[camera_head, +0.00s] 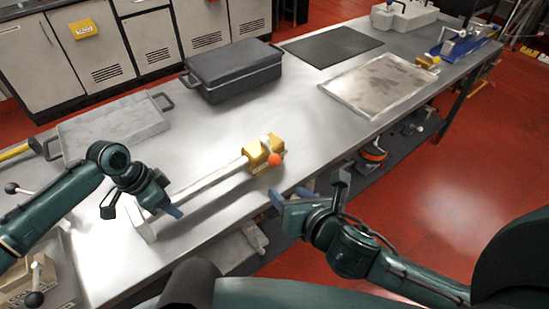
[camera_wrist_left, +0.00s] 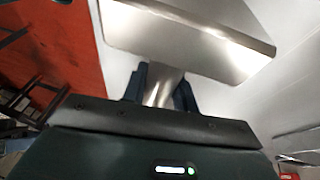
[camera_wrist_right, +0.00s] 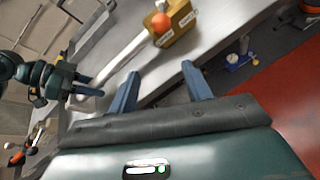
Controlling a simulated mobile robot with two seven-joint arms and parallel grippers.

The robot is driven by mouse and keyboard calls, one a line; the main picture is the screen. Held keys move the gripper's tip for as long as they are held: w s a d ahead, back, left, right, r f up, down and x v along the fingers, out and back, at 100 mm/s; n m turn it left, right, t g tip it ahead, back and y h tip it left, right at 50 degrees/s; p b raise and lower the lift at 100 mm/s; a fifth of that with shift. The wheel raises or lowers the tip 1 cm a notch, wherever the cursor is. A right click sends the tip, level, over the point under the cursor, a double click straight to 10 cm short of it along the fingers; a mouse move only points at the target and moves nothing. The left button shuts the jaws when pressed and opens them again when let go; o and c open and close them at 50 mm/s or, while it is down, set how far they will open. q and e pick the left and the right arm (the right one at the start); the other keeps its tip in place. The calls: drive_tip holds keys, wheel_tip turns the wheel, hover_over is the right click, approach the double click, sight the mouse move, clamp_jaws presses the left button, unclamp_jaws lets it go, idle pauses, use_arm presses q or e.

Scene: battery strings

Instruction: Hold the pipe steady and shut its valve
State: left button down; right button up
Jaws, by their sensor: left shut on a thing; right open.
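The pipe (camera_head: 212,180) is a pale metal tube lying along the front of the steel table, with a flat end plate (camera_head: 141,222) at its near left end. A yellow valve body (camera_head: 257,150) with an orange knob (camera_head: 275,160) sits at its other end; both also show in the right wrist view, valve (camera_wrist_right: 180,30) and knob (camera_wrist_right: 162,23). My left gripper (camera_head: 172,203) is shut on the pipe near the end plate; the left wrist view shows the pipe (camera_wrist_left: 160,88) between its fingers. My right gripper (camera_wrist_right: 162,82) is open and empty, apart from the valve, by the table's front edge.
A dark lidded box (camera_head: 232,73) and a grey tray (camera_head: 112,128) stand behind the pipe. A metal tray (camera_head: 380,85) and a black mat (camera_head: 332,46) lie to the right. The tabletop between the valve and the metal tray is clear.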

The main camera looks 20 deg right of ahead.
sight(277, 162)
drive_tip(key=w+n, duration=0.2)
drive_tip(key=w, duration=0.2)
drive_tip(key=w+f+n, duration=0.1)
drive_tip(key=w, duration=0.3)
drive_tip(key=w+n, duration=0.2)
drive_tip(key=w, duration=0.2)
drive_tip(key=shift+a+f+n+t+h, duration=0.1)
drive_tip(key=shift+f+n+t+h, duration=0.2)
drive_tip(key=shift+f+t+h, duration=0.1)
drive_tip(key=shift+c, duration=0.2)
clamp_jaws()
